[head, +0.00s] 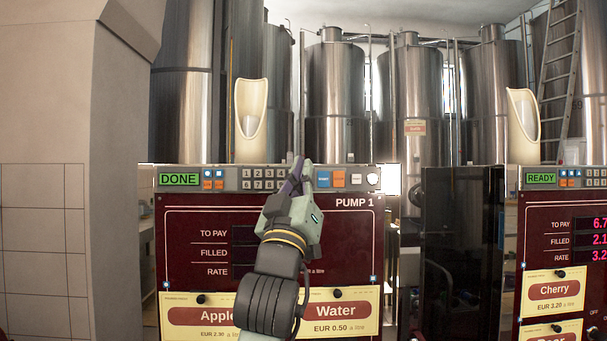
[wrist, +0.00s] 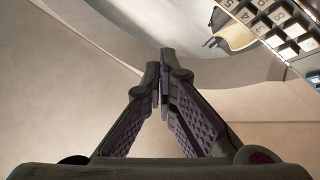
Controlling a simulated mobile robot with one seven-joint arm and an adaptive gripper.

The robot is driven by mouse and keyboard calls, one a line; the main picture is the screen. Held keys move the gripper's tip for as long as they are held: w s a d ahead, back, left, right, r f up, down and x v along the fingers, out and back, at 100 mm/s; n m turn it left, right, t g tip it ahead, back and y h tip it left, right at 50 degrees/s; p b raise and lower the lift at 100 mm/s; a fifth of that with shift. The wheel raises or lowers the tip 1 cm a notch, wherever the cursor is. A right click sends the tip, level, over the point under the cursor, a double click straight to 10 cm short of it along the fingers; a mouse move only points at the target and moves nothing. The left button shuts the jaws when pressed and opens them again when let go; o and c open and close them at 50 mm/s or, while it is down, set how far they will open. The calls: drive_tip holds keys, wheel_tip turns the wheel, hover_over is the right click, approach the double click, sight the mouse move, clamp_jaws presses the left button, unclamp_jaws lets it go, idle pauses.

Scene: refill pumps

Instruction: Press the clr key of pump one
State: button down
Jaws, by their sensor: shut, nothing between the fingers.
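Pump one is the dark red machine with "PUMP 1" (head: 354,203) on its front in the head view. Its top strip holds a green "DONE" display (head: 179,180), a number keypad (head: 256,180), and blue and orange keys (head: 339,180) at the right. My gripper (head: 298,162) is shut and empty, raised in front of the strip between keypad and blue key. It hides part of the keypad's right side, and I cannot read a clr label. In the wrist view my gripper (wrist: 161,75) has its fingertips together, and white keys (wrist: 275,22) show at the upper right, apart from the tips.
Yellow price cards for Apple (head: 212,316) and Water (head: 337,312) hang on pump one. A second pump with a "READY" display (head: 541,178) stands at the right. A cream nozzle holder (head: 250,110) rises above the strip. Steel tanks (head: 335,95) stand behind.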

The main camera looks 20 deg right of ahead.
drive_tip(key=w+d+p, duration=0.2)
drive_tip(key=w, duration=0.6)
drive_tip(key=shift+w+d, duration=0.15)
idle(1.3)
drive_tip(key=shift+w+d+p, duration=0.15)
drive_tip(key=shift+w+p, duration=0.25)
drive_tip(key=shift+w+d, duration=0.1)
drive_tip(key=shift+w, duration=0.3)
idle(0.5)
drive_tip(key=shift+s, duration=0.1)
drive_tip(key=shift+s+a, duration=0.25)
drive_tip(key=shift+s, duration=0.45)
drive_tip(key=shift+s, duration=0.1)
drive_tip(key=s, duration=0.2)
drive_tip(key=s+a+b, duration=0.1)
drive_tip(key=s, duration=0.1)
drive_tip(key=shift+s+a+b, duration=0.2)
drive_tip(key=shift+s+b, duration=0.1)
drive_tip(key=shift+s, duration=0.05)
